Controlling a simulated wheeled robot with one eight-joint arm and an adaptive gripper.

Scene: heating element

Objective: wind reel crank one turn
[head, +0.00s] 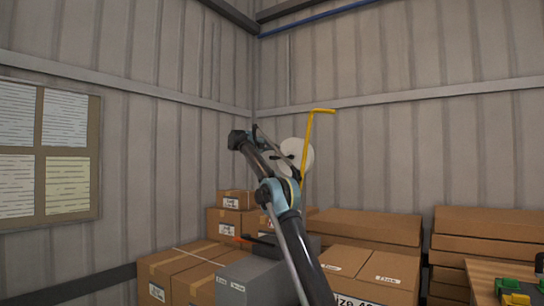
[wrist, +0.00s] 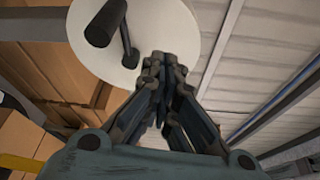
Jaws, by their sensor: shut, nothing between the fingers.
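The reel shows as a white disc (wrist: 165,22) at the top of the wrist view. A dark crank arm (wrist: 127,38) with a thick dark handle (wrist: 104,24) stands out in front of it. My gripper (wrist: 163,60) is shut and empty, its fingertips in front of the disc's lower edge. The tips are just right of and below the crank in the picture; I cannot tell whether they touch it. In the head view the white disc (head: 303,153) is partly hidden behind my arm and gripper, and the crank cannot be made out clearly.
A yellow bent rod (head: 306,145) rises beside the disc. Stacked cardboard boxes (head: 370,226) fill the floor behind and below. A grey box (head: 245,277) stands beside my arm. A wooden table (head: 484,284) is at the right edge. A noticeboard (head: 97,150) hangs on the left wall.

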